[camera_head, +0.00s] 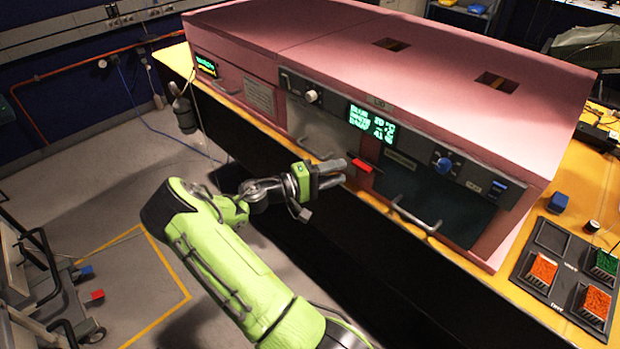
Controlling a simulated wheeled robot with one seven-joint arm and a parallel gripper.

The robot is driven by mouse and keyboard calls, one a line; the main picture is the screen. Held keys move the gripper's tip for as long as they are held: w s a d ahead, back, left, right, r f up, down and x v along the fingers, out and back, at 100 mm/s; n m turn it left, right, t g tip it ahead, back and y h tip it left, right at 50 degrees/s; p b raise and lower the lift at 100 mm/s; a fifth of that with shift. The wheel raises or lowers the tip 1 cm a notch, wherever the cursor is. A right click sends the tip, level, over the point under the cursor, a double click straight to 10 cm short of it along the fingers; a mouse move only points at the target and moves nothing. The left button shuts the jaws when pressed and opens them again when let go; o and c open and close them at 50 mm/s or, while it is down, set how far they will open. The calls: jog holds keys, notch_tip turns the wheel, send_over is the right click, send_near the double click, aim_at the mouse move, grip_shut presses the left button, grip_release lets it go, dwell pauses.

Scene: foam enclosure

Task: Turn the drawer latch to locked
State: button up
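My gripper (339,172) is in front of the pink enclosure, at the left end of the drawer front. Its two fingers look apart, with a gap between them, and I see nothing held. A small red lever (362,165), which looks like the drawer latch, is just right of the fingertips; I cannot tell whether they touch it. The lever lies slanted across the front, near the left edge of the dark drawer front (440,212). The drawer's silver bar handle (415,216) is below and right of my gripper. The drawer looks closed.
A control strip with a green display (372,123), a white knob (312,96) and a blue knob (443,165) runs above the drawer. A black tray (553,236) with orange and green blocks is on the yellow bench at right.

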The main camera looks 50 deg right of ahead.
jog(key=v, duration=1.1)
jog(key=shift+a, duration=0.1)
jog(key=s+a+r+n+t+y, duration=0.2)
jog(key=s+a+r+t+y, duration=0.2)
jog(key=a, duration=0.5)
jog(key=s+a+r+n+t+y, duration=0.2)
jog(key=s+a+r+t+y, duration=0.2)
jog(key=a, duration=0.5)
jog(key=s+a+r+n+t+y, duration=0.2)
jog(key=s+a+r+t+y, duration=0.2)
jog(key=a+t+y, duration=0.3)
jog(key=a, duration=0.2)
jog(key=shift+s+a, duration=0.4)
